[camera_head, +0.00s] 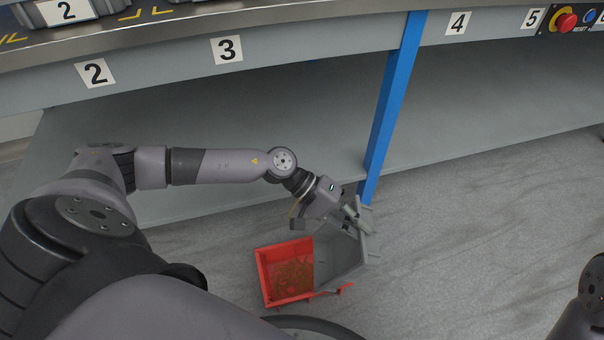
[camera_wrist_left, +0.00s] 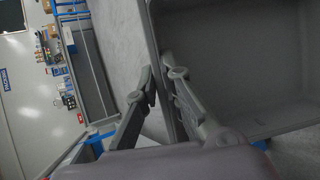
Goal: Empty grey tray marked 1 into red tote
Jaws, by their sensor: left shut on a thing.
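The grey tray (camera_head: 340,258) is tilted steeply on its side against the right side of the red tote (camera_head: 262,275). My left gripper (camera_head: 357,217) is shut on the tray's upper wall. The red tote stands on the floor, and small brownish pieces (camera_head: 292,277) lie in it. In the left wrist view the fingers (camera_wrist_left: 163,76) are on either side of the tray's wall, and the visible inside of the tray (camera_wrist_left: 235,65) looks bare. Its number mark does not show. My right gripper is out of view.
A long grey bench (camera_head: 300,37) with number labels runs along the top, with a blue leg (camera_head: 392,100) close behind the tray. A red stop button (camera_head: 566,20) is at the top right. The floor right of the tray is clear.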

